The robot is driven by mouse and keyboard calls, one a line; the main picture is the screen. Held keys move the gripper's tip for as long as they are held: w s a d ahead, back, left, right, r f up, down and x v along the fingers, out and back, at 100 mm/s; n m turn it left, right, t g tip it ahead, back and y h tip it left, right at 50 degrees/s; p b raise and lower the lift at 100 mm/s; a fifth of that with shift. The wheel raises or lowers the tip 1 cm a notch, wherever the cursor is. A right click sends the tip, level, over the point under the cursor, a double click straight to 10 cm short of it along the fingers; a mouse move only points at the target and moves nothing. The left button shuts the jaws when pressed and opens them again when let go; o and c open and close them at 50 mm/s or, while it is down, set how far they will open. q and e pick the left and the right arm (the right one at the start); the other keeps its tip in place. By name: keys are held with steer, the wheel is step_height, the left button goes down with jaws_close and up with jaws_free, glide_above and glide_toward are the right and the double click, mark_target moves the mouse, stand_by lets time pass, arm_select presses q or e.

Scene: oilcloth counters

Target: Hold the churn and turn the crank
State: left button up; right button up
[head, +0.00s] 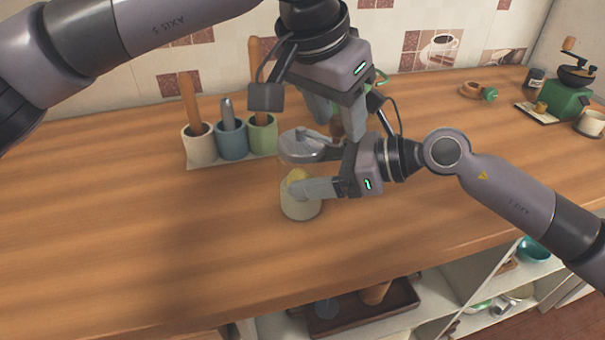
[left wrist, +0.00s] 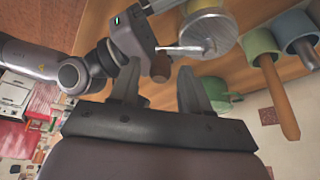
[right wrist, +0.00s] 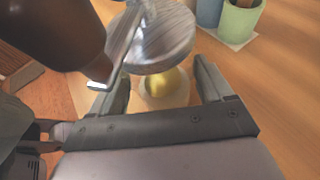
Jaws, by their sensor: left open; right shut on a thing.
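The churn is a clear jar (head: 300,209) with a pale yellow content, a grey metal lid (head: 303,148) and a crank. The crank's brown wooden knob shows in the left wrist view (left wrist: 160,69). My right gripper (head: 305,172) is shut on the churn's jar from the right side. The right wrist view shows the lid (right wrist: 168,48) just beyond its fingers. My left gripper (left wrist: 158,75) is open above the churn, pointing down, with the knob showing between its fingertips. In the head view the left fingers and wrist partly hide the crank.
A holder with a cream cup (head: 199,147), a blue cup (head: 231,143) and a green cup (head: 263,136) of utensils stands behind the churn. A green grinder (head: 567,100) stands at the far right. The counter's left part is clear; open shelves lie below its front edge.

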arm_select(q)
steer(key=shift+r, duration=3.2)
arm_select(e)
steer(key=shift+f, duration=0.1)
steer(key=o, duration=1.5)
steer(key=v, duration=1.2)
arm_select(q)
steer(key=shift+s, duration=0.1)
arm_select(e)
steer(key=shift+s, duration=0.1)
